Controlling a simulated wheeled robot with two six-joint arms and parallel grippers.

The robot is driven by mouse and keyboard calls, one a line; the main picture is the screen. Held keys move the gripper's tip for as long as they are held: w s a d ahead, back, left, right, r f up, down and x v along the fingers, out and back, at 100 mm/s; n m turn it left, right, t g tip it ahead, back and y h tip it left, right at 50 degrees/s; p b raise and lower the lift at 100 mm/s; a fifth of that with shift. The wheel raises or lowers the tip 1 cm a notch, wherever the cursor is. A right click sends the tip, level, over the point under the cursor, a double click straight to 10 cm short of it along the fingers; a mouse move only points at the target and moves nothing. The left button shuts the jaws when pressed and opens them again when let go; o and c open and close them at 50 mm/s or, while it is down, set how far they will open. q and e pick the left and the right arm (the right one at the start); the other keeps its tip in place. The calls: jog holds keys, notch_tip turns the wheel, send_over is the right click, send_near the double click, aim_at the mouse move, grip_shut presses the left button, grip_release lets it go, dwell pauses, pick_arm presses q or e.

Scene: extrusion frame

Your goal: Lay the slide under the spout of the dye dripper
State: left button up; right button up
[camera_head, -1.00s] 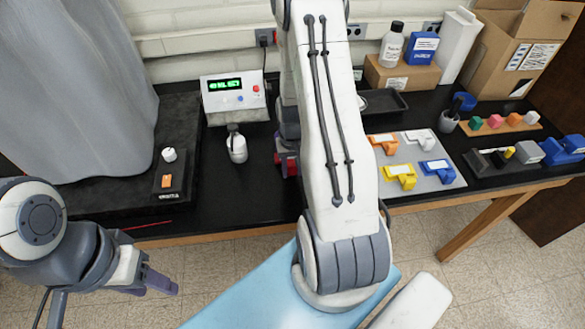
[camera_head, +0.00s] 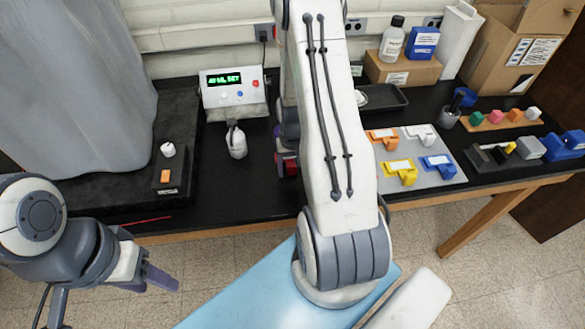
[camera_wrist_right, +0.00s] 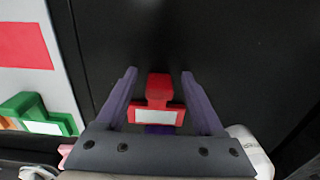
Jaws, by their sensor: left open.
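The red piece also shows low beside my right arm in the head view (camera_head: 288,166). I cannot tell for sure which thing is the slide. A light grey box with a green display (camera_head: 232,90), possibly the dye dripper, stands at the back of the bench. A small white bottle-like part (camera_head: 238,145) is in front of it; no spout is clear. My left gripper (camera_head: 162,279) is open and empty, off the bench's front edge.
A grey mat (camera_head: 450,180) holds orange, white, yellow and blue labelled pieces. A green piece (camera_wrist_right: 40,112) shows at left in the wrist view. My right arm hides the middle.

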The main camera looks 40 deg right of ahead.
jog(key=shift+r, duration=0.1)
jog(key=shift+r, duration=0.2)
notch_tip(320, 180, up, 13)
jog(key=b, duration=0.1)
jog(key=shift+f+b, duration=0.15)
jog(key=shift+b, duration=0.2)
jog(key=s+a+r+n, duration=0.1)
jog(key=a+r+n, duration=0.2)
jog(key=a, duration=0.6)
jog(key=a+r+n, duration=0.2)
jog(key=a+n, duration=0.1)
jog(key=a, duration=0.6)
jog(key=s+a+r+n, duration=0.1)
jog(key=s+a+n, duration=0.2)
jog(key=s+a, duration=0.3)
jog(key=s+a+r+n+y, duration=0.1)
jog(key=s+a+r+n, duration=0.1)
jog(key=s+a+n, duration=0.2)
jog(key=s+a, duration=0.3)
jog(key=s, duration=0.2)
jog(key=shift+s+r+n, duration=0.15)
jog(key=shift+r+n, duration=0.1)
jog(key=shift+n, duration=0.05)
